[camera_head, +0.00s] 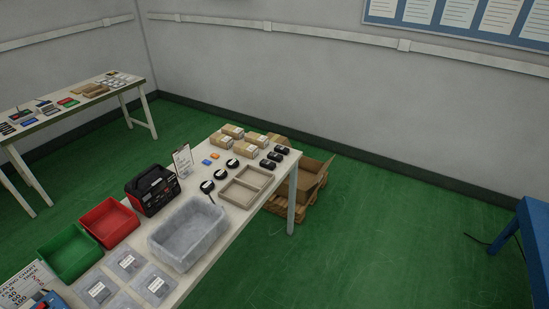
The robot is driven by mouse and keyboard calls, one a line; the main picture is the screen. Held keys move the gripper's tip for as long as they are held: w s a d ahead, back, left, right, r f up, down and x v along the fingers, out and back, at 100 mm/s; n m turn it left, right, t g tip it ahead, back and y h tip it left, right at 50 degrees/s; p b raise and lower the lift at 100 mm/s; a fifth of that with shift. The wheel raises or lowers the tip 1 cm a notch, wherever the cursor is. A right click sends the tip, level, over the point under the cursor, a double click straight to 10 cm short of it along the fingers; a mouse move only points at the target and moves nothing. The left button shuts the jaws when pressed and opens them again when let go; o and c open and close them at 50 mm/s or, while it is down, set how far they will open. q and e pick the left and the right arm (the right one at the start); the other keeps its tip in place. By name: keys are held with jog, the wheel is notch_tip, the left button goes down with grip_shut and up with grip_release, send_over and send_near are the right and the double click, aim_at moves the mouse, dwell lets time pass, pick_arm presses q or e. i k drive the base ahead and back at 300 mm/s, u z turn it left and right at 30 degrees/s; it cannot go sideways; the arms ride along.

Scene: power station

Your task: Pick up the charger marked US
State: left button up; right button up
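No marking that reads US can be made out at this size, so I cannot tell which item is the charger. Several small dark items lie on the white table: round black ones with pale labels (221,172) and black blocks (274,156) near the table's right edge. Clear bags with dark items inside (156,286) lie at the near end of the table. Neither of my grippers is in view.
The table also holds a grey lined bin (190,257), red bin (110,239), green bin (71,271), black-and-red device (153,190), divided tray (229,194) and cardboard boxes (221,142). An open carton (311,181) stands beyond.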

aim_at(265, 163)
jog(key=u, duration=0.45)
jog(key=i, duration=1.3)
jog(key=u, duration=0.05)
